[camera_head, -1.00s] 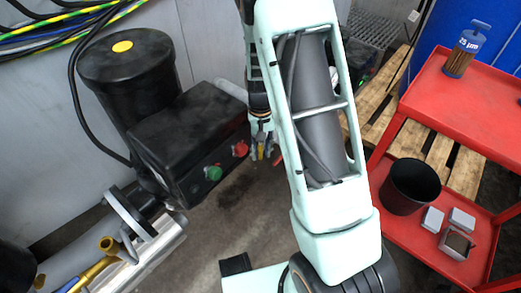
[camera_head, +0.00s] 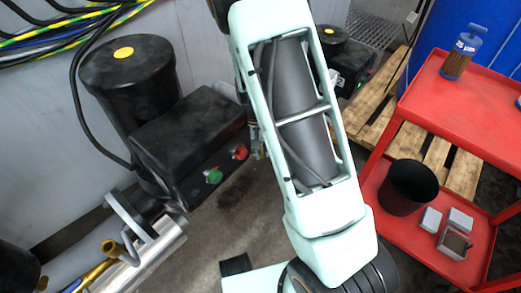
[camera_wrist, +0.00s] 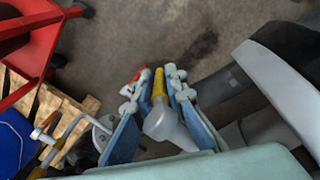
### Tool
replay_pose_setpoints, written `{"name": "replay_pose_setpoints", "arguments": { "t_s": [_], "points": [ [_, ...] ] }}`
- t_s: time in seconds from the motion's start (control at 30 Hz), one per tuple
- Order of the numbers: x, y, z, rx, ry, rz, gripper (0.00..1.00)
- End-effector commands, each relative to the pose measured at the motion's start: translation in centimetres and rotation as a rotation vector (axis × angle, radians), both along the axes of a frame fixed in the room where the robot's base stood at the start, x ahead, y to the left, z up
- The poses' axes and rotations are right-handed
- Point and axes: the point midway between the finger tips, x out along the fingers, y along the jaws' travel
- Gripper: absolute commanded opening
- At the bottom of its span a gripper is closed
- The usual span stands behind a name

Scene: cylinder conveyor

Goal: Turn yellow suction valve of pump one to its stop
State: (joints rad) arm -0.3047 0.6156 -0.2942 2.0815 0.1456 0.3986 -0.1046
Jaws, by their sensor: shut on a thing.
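In the wrist view, a yellow valve handle (camera_wrist: 159,84) stands between the blue-and-pale fingers of my gripper (camera_wrist: 157,90). The fingers are closed on it, and a pale grey piece shows below the yellow part. A small red part shows just behind the left fingertip. In the head view, my arm hides most of the gripper and valve. A black motor with a yellow cap (camera_head: 124,54) and a black box with green and red buttons (camera_head: 190,145) stand left of my arm. I cannot tell which pump this is.
A red cart (camera_head: 470,120) at the right carries a filter jar (camera_head: 458,62), a black bin (camera_head: 408,187) and small metal boxes. A wooden pallet (camera_head: 435,150) lies behind it. Another black pump unit (camera_head: 352,65) stands behind my arm.

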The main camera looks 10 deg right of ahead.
Motion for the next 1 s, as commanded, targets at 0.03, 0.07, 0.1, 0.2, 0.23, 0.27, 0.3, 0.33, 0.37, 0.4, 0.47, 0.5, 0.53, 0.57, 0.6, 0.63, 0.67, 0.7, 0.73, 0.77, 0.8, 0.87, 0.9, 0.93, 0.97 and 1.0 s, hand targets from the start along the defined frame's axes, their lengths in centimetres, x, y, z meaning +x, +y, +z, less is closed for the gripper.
{"name": "replay_pose_setpoints", "arguments": {
  "t_s": [0.03, 0.07, 0.1, 0.2, 0.23, 0.27, 0.3, 0.33, 0.37, 0.4, 0.47, 0.5, 0.53, 0.57, 0.6, 0.63, 0.67, 0.7, 0.73, 0.77, 0.8, 0.87, 0.9, 0.93, 0.97, 1.0],
  "points": [
    [0.1, -0.1, 0.0, -0.002, -0.002, -0.001, 0.0],
    [0.1, -0.1, 0.0, -0.001, -0.002, -0.001, 0.0],
    [0.1, -0.1, 0.0, -0.001, -0.002, -0.002, 0.0],
    [0.1, -0.1, 0.0, -0.001, -0.002, -0.002, 0.0],
    [0.1, -0.1, 0.0, -0.001, -0.002, -0.002, 0.0],
    [0.1, -0.1, 0.0, -0.001, -0.002, -0.002, 0.14],
    [0.1, -0.1, 0.0, -0.001, -0.002, -0.002, 0.18],
    [0.1, -0.1, 0.0, -0.001, -0.002, -0.002, 0.22],
    [0.1, -0.1, 0.0, -0.001, -0.002, -0.002, 0.25],
    [0.1, -0.1, 0.0, -0.001, -0.002, -0.002, 0.29],
    [0.1, 0.0, 0.0, 0.0, -0.002, -0.002, 0.29],
    [0.1, 0.0, 0.0, 0.0, -0.002, -0.002, 0.29],
    [0.1, 0.0, 0.0, 0.0, -0.001, -0.001, 0.29],
    [0.1, 0.0, 0.0, 0.0, -0.001, -0.001, 0.29],
    [0.0, 0.0, 0.0, 0.0, -0.001, -0.001, 0.29],
    [0.0, 0.0, 0.0, 0.0, -0.001, -0.001, 0.29],
    [0.0, 0.0, 0.0, 0.0, -0.001, -0.001, 0.29],
    [0.1, 0.0, 0.1, 0.0, -0.002, -0.001, 0.29],
    [0.1, 0.0, 0.3, 0.0, -0.002, -0.001, 0.29],
    [0.1, 0.0, 0.4, 0.0, -0.003, -0.001, 0.29],
    [0.0, 0.1, 0.8, 0.0, -0.003, -0.001, 0.29],
    [0.0, 0.2, 1.4, 0.0, -0.003, -0.001, 0.29],
    [0.0, 0.2, 2.1, 0.0, -0.005, 0.001, 0.29],
    [-0.1, 0.3, 2.5, 0.001, -0.005, 0.001, 0.29],
    [-0.1, 0.4, 3.1, 0.001, -0.006, 0.001, 0.29],
    [-0.1, 0.5, 3.9, 0.002, -0.006, 0.001, 0.29]
  ]
}}
